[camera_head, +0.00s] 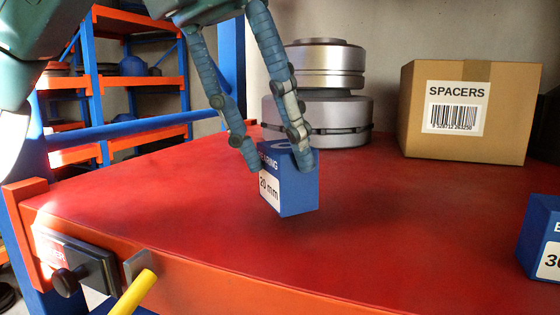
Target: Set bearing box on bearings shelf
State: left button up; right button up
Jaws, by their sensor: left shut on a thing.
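A blue bearing box (299,190) with a white "20 mm" label is in the middle of the view. My left gripper (282,158) comes down from the top and is shut on this box, with its fingers on either side of the upper part. The box appears slightly above the red shelf (400,220), with a dark shadow beneath it; the exact gap is hard to tell. Another blue box (541,238), with a partly cut-off label, sits at the right edge of the shelf. My right gripper is not in view.
A brown "SPACERS" carton (468,110) stands at the back right. Stacked silver metal rotor parts (318,105) stand behind the held box. A yellow handle (134,293) sticks out at the front left edge. The shelf's middle right is clear. Blue-orange racks (140,85) stand behind.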

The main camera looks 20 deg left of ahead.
pick_arm(q)
notch_tip(320, 180, down, 2)
jog(key=shift+s+f, duration=0.25)
jog(key=shift+f, duration=0.05)
jog(key=o, duration=1.3)
jog(key=shift+c, duration=0.2)
jog(key=v, duration=1.2)
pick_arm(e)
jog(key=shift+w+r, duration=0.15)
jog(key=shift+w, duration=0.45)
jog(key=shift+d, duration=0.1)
